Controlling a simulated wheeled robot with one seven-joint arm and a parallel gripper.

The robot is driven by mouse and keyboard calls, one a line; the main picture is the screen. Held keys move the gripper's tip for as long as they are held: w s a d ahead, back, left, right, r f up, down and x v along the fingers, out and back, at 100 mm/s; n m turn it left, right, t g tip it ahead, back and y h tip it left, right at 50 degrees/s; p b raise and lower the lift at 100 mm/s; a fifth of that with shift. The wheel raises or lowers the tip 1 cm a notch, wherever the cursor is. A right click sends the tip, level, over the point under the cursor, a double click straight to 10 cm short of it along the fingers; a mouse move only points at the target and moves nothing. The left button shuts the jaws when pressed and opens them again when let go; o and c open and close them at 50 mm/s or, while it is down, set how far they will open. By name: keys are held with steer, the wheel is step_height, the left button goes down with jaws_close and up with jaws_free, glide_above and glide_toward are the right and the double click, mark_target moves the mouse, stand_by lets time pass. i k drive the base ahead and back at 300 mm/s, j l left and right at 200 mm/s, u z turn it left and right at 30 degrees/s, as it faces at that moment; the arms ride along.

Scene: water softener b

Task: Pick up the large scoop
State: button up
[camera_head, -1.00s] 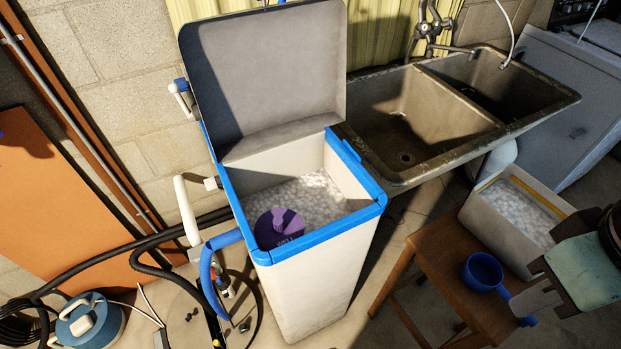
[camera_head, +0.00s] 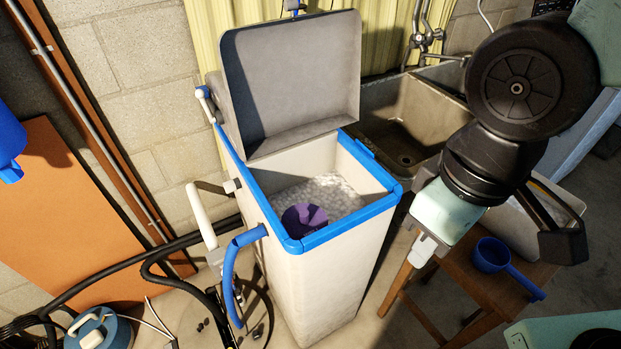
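A blue scoop (camera_head: 490,254) with a round cup and a straight handle rests on the wooden stool (camera_head: 458,272) at the right. Its handle points toward the lower right and reaches past the stool's front edge. My gripper (camera_head: 422,250) hangs from my arm to the left of the scoop and above the stool's left side, apart from the scoop. The gripper's pale fingertips point down and left, seen from the side, so the gap between them cannot be made out. I see nothing held in it.
The white water softener (camera_head: 330,270) stands open in the middle, with white salt (camera_head: 335,190) and a purple round object (camera_head: 304,221) inside. A white salt container (camera_head: 520,225) sits behind the scoop, partly hidden by my arm. A stone sink (camera_head: 385,115) is behind.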

mark_target(490, 255)
steer(key=k+l+z, duration=0.1)
steer(key=z, duration=0.3)
steer(key=l+z, duration=0.4)
